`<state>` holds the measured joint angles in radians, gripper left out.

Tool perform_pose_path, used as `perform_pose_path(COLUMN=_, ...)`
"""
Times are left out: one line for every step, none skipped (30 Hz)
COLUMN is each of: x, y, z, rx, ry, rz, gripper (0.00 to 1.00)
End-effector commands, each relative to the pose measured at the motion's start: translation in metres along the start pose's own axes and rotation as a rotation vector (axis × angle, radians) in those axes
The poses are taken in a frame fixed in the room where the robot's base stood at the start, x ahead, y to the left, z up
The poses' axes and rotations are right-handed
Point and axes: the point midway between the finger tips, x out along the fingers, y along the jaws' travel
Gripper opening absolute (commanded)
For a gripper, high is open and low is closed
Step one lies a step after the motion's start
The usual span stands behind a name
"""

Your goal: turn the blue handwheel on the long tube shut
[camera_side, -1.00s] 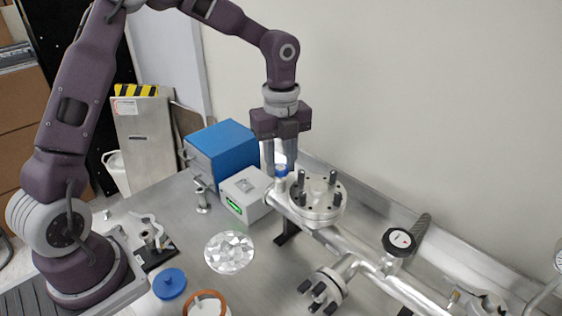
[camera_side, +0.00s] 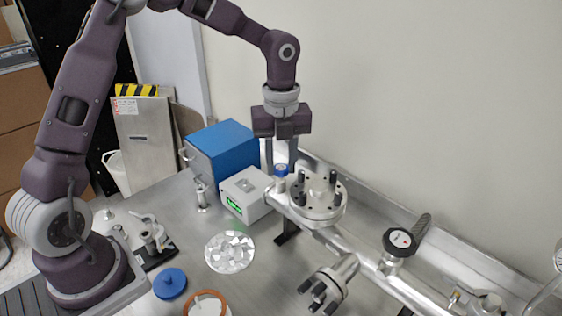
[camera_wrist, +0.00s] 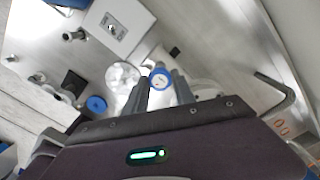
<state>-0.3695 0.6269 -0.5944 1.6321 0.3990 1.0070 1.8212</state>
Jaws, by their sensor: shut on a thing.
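The blue handwheel (camera_side: 281,170) is a small round knob with a pale top, at the far left end of the long silver tube (camera_side: 335,242). My gripper (camera_side: 281,164) points straight down over it, with one finger on each side. In the wrist view the blue rim and white centre of the handwheel (camera_wrist: 160,78) show between the two grey fingertips (camera_wrist: 161,84). The gripper is shut on the handwheel. The contact faces are partly hidden, and I cannot tell how far the wheel is turned.
A bolted round flange (camera_side: 317,203) stands close to the right of the handwheel. A grey box with a green display (camera_side: 246,192) and a blue box (camera_side: 222,150) stand to the left. A black handwheel (camera_side: 400,242) sits further along the tube. A foil-like disc (camera_side: 230,251) lies in front.

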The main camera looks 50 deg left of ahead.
Motion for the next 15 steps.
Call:
perform_pose_path(x=-0.0007, y=-0.0006, z=0.0006, rx=0.001, ry=-0.002, rz=-0.003, gripper=0.00)
perform_pose_path(x=-0.0007, y=-0.0006, z=0.0006, rx=0.001, ry=-0.002, rz=-0.003, gripper=0.37)
perform_pose_path(x=-0.0007, y=-0.0006, z=0.0005, rx=0.001, ry=-0.002, rz=-0.003, gripper=0.45)
perform_pose_path(x=-0.0006, y=-0.0005, z=0.0005, rx=0.001, ry=-0.002, rz=-0.002, gripper=0.51)
perform_pose_path(x=-0.0006, y=-0.0005, z=0.0004, rx=0.001, ry=-0.002, rz=-0.002, gripper=0.53)
perform_pose_path(x=-0.0005, y=-0.0004, z=0.0004, rx=0.000, ry=-0.002, rz=-0.002, gripper=0.53)
perform_pose_path(x=-0.0005, y=-0.0004, z=0.0003, rx=0.000, ry=-0.002, rz=-0.002, gripper=0.53)
perform_pose_path(x=-0.0004, y=-0.0004, z=0.0003, rx=0.000, ry=-0.001, rz=-0.002, gripper=0.53)
perform_pose_path(x=-0.0003, y=-0.0003, z=0.0002, rx=0.000, ry=-0.001, rz=-0.001, gripper=0.53)
perform_pose_path(x=-0.0003, y=-0.0003, z=0.0002, rx=0.000, ry=-0.001, rz=-0.001, gripper=0.53)
perform_pose_path(x=-0.0003, y=-0.0002, z=0.0002, rx=0.000, ry=-0.001, rz=-0.001, gripper=0.53)
perform_pose_path(x=-0.0003, y=-0.0002, z=0.0002, rx=0.000, ry=-0.001, rz=-0.001, gripper=0.53)
perform_pose_path(x=-0.0008, y=-0.0002, z=0.0002, rx=0.000, ry=-0.001, rz=-0.001, gripper=0.53)
perform_pose_path(x=-0.0025, y=-0.0003, z=0.0003, rx=0.000, ry=-0.001, rz=-0.001, gripper=0.53)
perform_pose_path(x=-0.0069, y=-0.0004, z=0.0006, rx=-0.001, ry=-0.003, rz=-0.002, gripper=0.53)
